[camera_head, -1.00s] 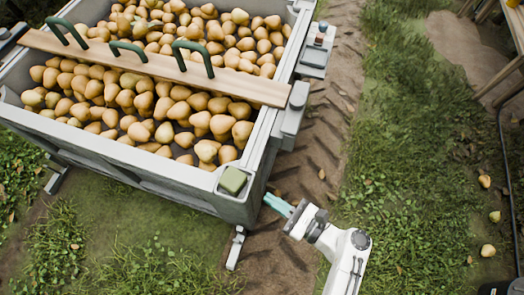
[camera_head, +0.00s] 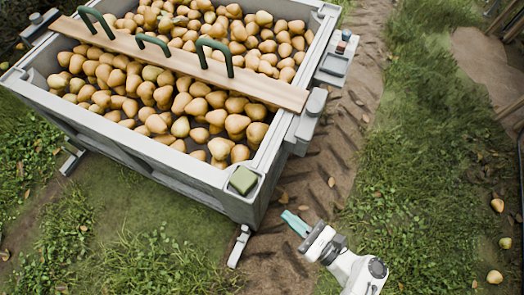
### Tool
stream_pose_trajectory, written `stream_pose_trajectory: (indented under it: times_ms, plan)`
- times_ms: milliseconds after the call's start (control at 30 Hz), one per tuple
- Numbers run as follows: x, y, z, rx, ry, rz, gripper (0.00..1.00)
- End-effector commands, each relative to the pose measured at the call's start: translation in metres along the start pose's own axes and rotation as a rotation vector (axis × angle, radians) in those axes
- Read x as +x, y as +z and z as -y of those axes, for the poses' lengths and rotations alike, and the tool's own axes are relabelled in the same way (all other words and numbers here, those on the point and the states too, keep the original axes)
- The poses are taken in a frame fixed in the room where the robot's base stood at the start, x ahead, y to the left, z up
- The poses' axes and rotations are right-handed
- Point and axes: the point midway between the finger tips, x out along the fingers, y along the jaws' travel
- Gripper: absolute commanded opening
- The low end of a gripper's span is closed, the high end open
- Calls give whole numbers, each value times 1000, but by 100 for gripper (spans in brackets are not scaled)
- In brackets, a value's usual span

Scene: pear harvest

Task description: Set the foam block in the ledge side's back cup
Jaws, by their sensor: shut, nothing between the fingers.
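The green foam block (camera_head: 244,179) sits at the near right corner of the grey bin (camera_head: 140,160), at the corner cup (camera_head: 258,190). The cup's pale rim shows around the block; how deep the block sits cannot be told. My gripper (camera_head: 296,224), with teal fingers, is shut and empty. It is outside the bin, to the lower right of the block and apart from it. The ledge (camera_head: 334,66) is on the bin's right side.
Pears (camera_head: 190,100) fill the bin. A wooden plank (camera_head: 180,65) with green handles (camera_head: 215,58) lies across it. A small reddish item (camera_head: 346,35) is on the ledge. A dirt track (camera_head: 310,170) and grass lie to the right, with a few fallen pears (camera_head: 497,205).

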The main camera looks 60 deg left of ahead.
Motion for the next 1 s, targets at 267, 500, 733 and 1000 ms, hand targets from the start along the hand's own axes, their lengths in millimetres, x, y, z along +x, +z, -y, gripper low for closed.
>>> stream_pose_trajectory:
  times_ms: [267, 500, 733, 1000]
  plan:
    - [57, 0, -1, 0, 5, 0, 0]
    - [95, 0, -1, 0, 3, 1, 0]
    - [110, 0, 0, 0, 0, 1, 0]
    - [111, 0, 0, 0, -1, 0, 0]
